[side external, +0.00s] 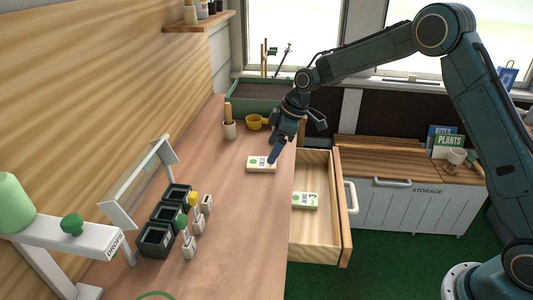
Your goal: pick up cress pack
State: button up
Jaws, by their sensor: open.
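A small white pack (260,164) with a short dark label lies flat on the wooden bench, near its right edge. A second pale pack (305,200) with green on it lies inside the open drawer. The lettering on both is too small to read surely, so I cannot tell which is the cress pack. My gripper (274,156) is open and points down at the right end of the bench pack. Its fingertips overlap that end in the picture; I cannot tell whether they touch it. Nothing is seen held.
The open wooden drawer (345,222) juts out right of the bench (231,215). Dark pots (155,240), small labelled markers (189,246) and a white frame (140,182) stand at the left. A yellow cup (256,123) and a planter (262,94) are behind. The front bench is mostly clear.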

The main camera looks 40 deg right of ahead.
aim_at(265, 162)
jog(key=shift+x, duration=2.4)
jog(key=shift+w+d, duration=0.1)
jog(key=c, duration=1.1)
